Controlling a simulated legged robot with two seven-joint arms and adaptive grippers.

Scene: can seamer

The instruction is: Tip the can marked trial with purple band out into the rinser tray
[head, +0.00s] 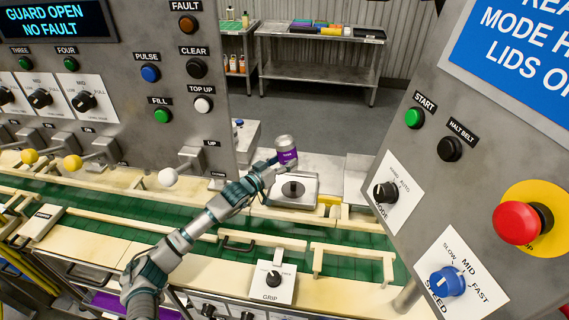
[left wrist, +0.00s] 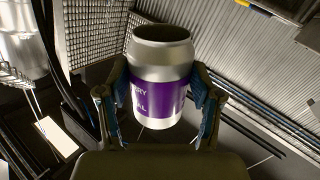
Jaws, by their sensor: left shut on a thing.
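The silver can with a purple band (head: 287,150) is held in my left gripper (head: 277,160), above and behind the square metal plate on the line. In the left wrist view the can (left wrist: 161,58) sits between the two fingers, which press on its sides at the purple band. Its open-looking rim faces up and the can looks close to upright. Only part of the band's lettering shows, ending in "RY" and "AL". I cannot tell for sure which surface is the rinser tray. My right gripper is not in view.
A square metal plate with a dark round knob (head: 293,189) lies under my left forearm's end. A green belt (head: 345,238) with cream guide rails crosses the front. Control panels stand left (head: 130,60) and right (head: 430,180). A metal shelf (head: 318,70) stands at the back.

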